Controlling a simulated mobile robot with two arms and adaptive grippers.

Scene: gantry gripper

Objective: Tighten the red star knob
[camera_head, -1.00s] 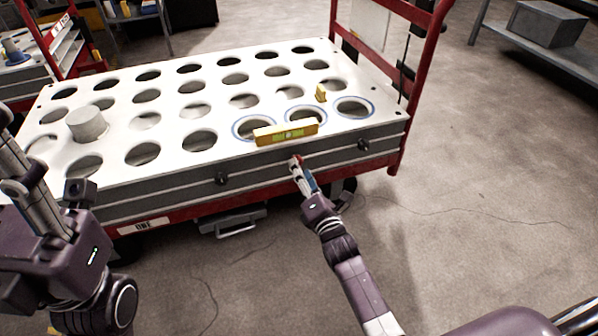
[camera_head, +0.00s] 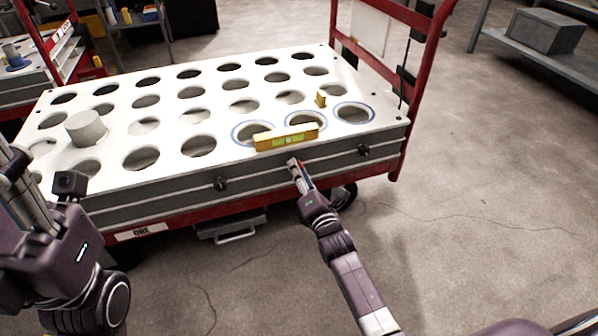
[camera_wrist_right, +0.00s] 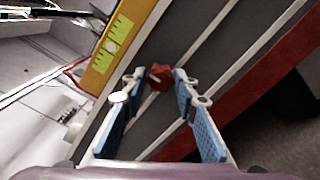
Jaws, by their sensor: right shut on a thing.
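The red star knob (camera_wrist_right: 160,77) shows in the right wrist view on the grey side face of the slab. It sits between the fingertips of my right gripper (camera_wrist_right: 156,88), which is shut on it. In the head view my right gripper (camera_head: 295,165) reaches the front side of the white perforated slab (camera_head: 225,168), and its fingers mostly hide the knob there. My left gripper (camera_head: 18,175) is at the left edge, off the slab's near left corner. Its fingertips are not clear.
A yellow spirit level (camera_head: 287,137) lies along the slab's front edge, just above the knob. A small yellow piece (camera_head: 321,98) and a grey cylinder (camera_head: 86,127) stand on top. Dark knobs (camera_head: 221,184) sit on the side. The red cart handle (camera_head: 420,100) rises at right.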

